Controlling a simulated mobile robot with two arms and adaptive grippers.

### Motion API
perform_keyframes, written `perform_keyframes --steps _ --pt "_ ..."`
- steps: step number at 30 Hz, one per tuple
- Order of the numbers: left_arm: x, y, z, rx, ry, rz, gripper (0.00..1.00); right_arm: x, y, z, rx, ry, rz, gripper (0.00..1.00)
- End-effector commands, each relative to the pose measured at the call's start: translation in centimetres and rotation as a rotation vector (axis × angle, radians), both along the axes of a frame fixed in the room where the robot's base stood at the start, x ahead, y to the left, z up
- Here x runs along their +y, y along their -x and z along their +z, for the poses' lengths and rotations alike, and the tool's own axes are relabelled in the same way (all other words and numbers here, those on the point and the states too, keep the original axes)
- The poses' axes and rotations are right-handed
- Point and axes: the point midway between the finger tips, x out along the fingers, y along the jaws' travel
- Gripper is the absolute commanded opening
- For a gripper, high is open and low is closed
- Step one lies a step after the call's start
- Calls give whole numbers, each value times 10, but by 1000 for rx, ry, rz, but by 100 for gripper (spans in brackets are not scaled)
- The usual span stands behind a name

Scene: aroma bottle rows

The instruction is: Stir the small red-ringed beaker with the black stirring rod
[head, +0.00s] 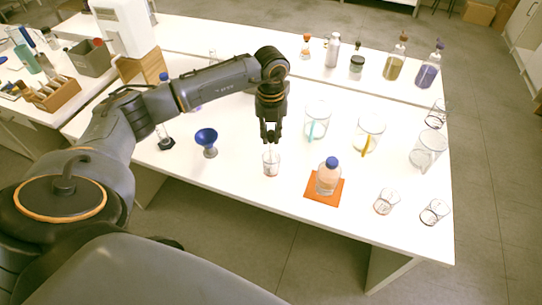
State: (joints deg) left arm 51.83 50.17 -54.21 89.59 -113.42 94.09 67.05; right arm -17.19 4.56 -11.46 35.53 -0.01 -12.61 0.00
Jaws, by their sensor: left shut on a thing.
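My left gripper (270,137) points down over the front middle of the white table. It is shut on a thin dark thing, most likely the black stirring rod, which is hard to make out against the fingers. A small clear glass beaker (271,164) stands upright directly below the gripper. Its ring colour is too small to tell for sure, with a faint reddish tint. Whether the rod's tip is inside the beaker cannot be told. My right gripper is out of view.
A blue-capped bottle (328,176) stands on an orange mat (312,191) to the right. A blue funnel-shaped cup (207,140) is to the left. Larger beakers (317,117) stand behind, and small ones (387,201) at the front right. Bottles (394,66) line the back.

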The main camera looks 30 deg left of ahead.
Motion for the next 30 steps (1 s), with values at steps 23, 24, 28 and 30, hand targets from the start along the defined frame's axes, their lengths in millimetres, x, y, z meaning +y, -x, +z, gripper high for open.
perform_keyframes --steps 23,24,28,30 --pt "0 0 66 -1 1 0 0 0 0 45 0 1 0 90" --pt "0 0 68 -1 1 0 0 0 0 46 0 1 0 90" --pt "0 0 69 -1 1 0 0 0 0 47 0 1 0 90" --pt "0 0 69 -1 1 0 0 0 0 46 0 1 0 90"
